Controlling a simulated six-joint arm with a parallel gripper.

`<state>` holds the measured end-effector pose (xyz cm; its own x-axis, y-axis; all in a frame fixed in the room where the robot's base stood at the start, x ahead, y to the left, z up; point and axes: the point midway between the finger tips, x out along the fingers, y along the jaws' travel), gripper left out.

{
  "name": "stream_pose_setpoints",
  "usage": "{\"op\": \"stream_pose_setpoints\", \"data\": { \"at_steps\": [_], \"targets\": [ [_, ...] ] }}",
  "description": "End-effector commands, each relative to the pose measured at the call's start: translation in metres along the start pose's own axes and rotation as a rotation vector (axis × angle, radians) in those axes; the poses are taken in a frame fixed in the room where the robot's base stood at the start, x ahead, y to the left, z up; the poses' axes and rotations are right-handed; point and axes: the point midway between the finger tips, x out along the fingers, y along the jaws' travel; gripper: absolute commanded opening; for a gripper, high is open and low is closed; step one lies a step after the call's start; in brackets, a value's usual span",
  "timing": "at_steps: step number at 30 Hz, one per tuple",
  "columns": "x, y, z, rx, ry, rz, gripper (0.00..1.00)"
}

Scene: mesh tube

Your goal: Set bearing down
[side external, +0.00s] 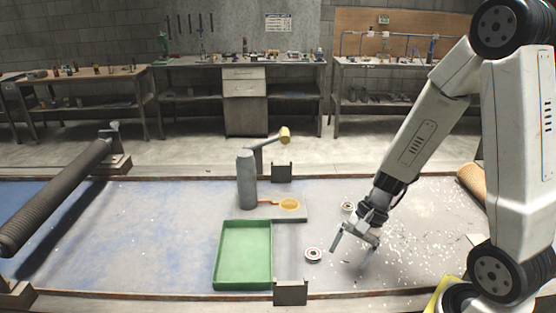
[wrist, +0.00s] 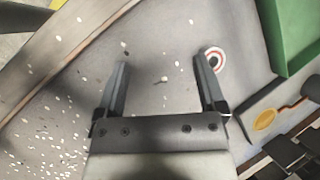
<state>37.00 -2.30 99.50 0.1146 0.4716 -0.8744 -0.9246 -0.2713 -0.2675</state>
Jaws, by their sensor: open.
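A bearing (side external: 314,254), a small ring with a pale rim, a red band and a dark centre, lies flat on the table just right of the green tray (side external: 218,262). It also shows in the wrist view (wrist: 217,64), beside the tip of the right finger and outside the jaws. A second small ring-shaped part (side external: 348,206), likely another bearing, lies farther back beside my wrist. My gripper (side external: 350,247) is open and empty, low over the table to the right of the first bearing.
A grey bracket (side external: 290,292) is at the front edge. A mesh roll (side external: 60,190) lies at left. Pale chips litter the table at right.

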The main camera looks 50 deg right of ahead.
Motion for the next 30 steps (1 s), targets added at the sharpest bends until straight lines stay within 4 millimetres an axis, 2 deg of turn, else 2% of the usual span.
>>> {"op": "stream_pose_setpoints", "data": {
  "at_steps": [8, 12, 18, 21, 26, 27, 30],
  "targets": [
    [-0.005, -0.001, 0.011, -0.54, 0.167, 0.21, 0.89],
    [-0.011, -0.011, 0.015, -0.813, 0.256, 0.283, 0.89],
    [-0.017, -0.028, 0.022, -1.121, 0.353, 0.343, 0.89],
    [-0.019, -0.034, 0.025, -1.209, 0.381, 0.355, 0.89],
    [-0.02, -0.037, 0.027, -1.26, 0.396, 0.363, 0.89],
    [-0.02, -0.037, 0.027, -1.261, 0.397, 0.363, 0.95],
    [-0.02, -0.037, 0.027, -1.259, 0.396, 0.363, 0.96]
  ]
}}
